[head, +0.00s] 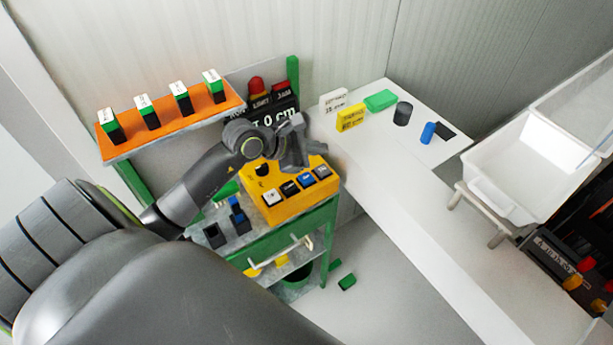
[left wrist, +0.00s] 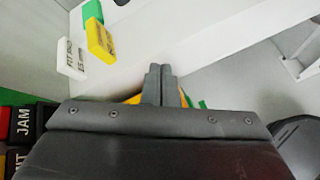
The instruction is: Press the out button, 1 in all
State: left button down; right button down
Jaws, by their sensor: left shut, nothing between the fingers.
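A yellow control box (head: 285,208) stands on the green-framed cart. My right gripper is not in view.
An orange shelf (head: 170,128) holds several green-and-white-topped blocks. A white table (head: 375,150) with small blocks is at right, beside a white bin (head: 540,160).

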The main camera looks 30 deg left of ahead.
aim_at(303, 179)
pick_arm(q)
jog(key=a+y, duration=0.1)
jog(key=a+f+g+y, duration=0.1)
jog(key=a, duration=0.1)
jog(key=a+m, duration=0.1)
jog(key=shift+w+a+f+y, duration=0.1)
jog(key=shift+a+f+y, duration=0.15)
jog(key=shift+f+y, duration=0.15)
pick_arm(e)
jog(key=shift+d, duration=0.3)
pick_arm(q)
jog(key=shift+f, duration=0.15)
